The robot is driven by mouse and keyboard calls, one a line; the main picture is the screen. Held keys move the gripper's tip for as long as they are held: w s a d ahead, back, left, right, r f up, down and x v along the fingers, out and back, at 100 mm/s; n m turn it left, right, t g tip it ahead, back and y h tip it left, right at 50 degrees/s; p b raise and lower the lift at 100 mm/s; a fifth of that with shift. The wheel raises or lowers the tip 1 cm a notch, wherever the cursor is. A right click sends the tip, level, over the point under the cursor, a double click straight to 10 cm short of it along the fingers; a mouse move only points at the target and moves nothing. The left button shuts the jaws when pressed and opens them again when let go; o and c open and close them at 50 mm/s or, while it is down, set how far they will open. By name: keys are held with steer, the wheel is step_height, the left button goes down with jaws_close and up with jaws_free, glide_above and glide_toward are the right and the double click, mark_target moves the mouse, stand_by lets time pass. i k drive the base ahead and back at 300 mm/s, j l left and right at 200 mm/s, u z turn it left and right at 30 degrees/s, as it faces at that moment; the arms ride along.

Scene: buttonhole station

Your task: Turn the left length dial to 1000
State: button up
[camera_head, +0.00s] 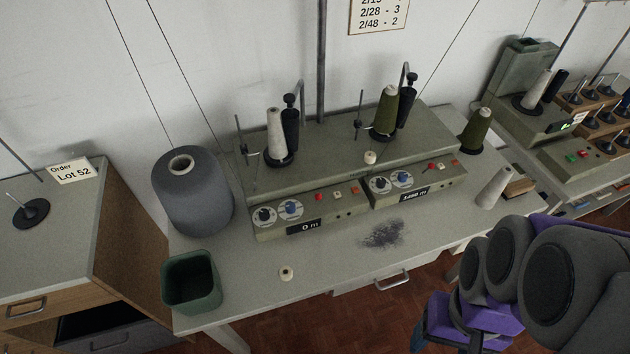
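The winding machine (330,150) stands on the table, with two control panels on its front. The left panel (345,208) has a black-knobbed dial (265,215) and a blue-knobbed dial (292,209), both on pale round faces. Their scale marks are too small to read, so I cannot tell which is the length dial or where it points. The left display (304,227) reads 0 m. The right panel (440,181) has a similar dial pair and its own lit display (415,195), hard to read. My gripper is not in view; only my folded arm links show at lower right.
A big grey yarn cone (192,195) and a green bin (192,284) stand on the table's left. A small spool (286,273) and dark fluff (383,234) lie in front. A white cone (494,188) stands right. Most of the front table (330,265) is clear.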

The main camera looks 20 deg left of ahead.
mark_target(289, 207)
steer(key=j+u, duration=0.1)
steer(key=u, duration=0.3)
steer(key=i+u, duration=0.15)
steer(key=u, duration=0.3)
steer(key=i+j+u, duration=0.1)
steer(key=u, duration=0.3)
steer(key=i+u, duration=0.1)
steer(key=u, duration=0.35)
